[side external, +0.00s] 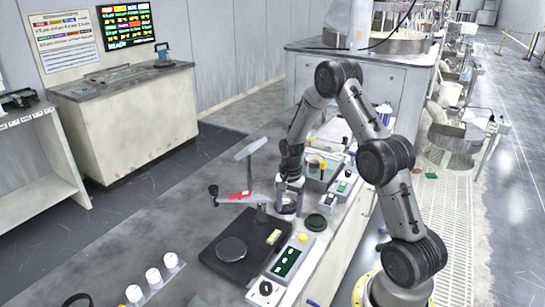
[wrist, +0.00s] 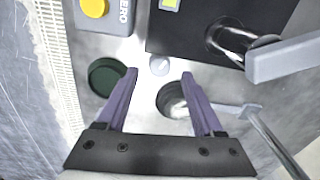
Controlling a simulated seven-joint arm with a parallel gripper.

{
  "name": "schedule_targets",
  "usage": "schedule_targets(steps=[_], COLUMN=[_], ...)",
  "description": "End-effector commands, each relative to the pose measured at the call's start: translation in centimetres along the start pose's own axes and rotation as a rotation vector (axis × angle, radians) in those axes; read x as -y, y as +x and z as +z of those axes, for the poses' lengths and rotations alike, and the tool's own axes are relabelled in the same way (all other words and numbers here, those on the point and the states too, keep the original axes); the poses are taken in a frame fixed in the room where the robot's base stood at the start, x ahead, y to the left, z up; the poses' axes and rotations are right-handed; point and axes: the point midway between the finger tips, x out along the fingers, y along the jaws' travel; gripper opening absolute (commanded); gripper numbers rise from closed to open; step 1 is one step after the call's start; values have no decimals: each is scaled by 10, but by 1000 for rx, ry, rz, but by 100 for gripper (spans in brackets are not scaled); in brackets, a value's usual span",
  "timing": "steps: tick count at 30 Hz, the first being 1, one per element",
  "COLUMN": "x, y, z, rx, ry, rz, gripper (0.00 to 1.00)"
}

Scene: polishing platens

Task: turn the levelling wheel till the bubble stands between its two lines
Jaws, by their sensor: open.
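My gripper (wrist: 159,76) is open, its two purple fingers spread and pointing at the bench. A small pale round knob (wrist: 159,66), possibly the levelling wheel, sits between the fingertips near the black base plate's edge; neither finger clearly touches it. A dark round wheel-like part or opening (wrist: 172,99) lies beside the right finger; I cannot tell which. A yellow-green level vial (wrist: 170,4) is cut off at the top of the wrist view. In the side view the vial (side external: 273,237) lies on the black plate (side external: 218,258), too small to read its bubble. My gripper (side external: 289,208) is low beside that plate.
A dark green disc (wrist: 107,75) lies left of the fingers. A grey ZERO box with a yellow button (wrist: 95,8) is beyond it. A metal post and arm (wrist: 285,58) stand at the right. White cylinders (side external: 153,277) stand at the bench's front.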

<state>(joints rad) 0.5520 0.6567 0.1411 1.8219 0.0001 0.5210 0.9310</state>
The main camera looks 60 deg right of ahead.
Motion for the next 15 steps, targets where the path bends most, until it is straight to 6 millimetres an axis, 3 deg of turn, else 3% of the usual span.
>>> schedule_targets(steps=[15], x=[1], y=[-96], z=[-1], rx=[-3], ry=[-2], rz=[-4], gripper=[69])
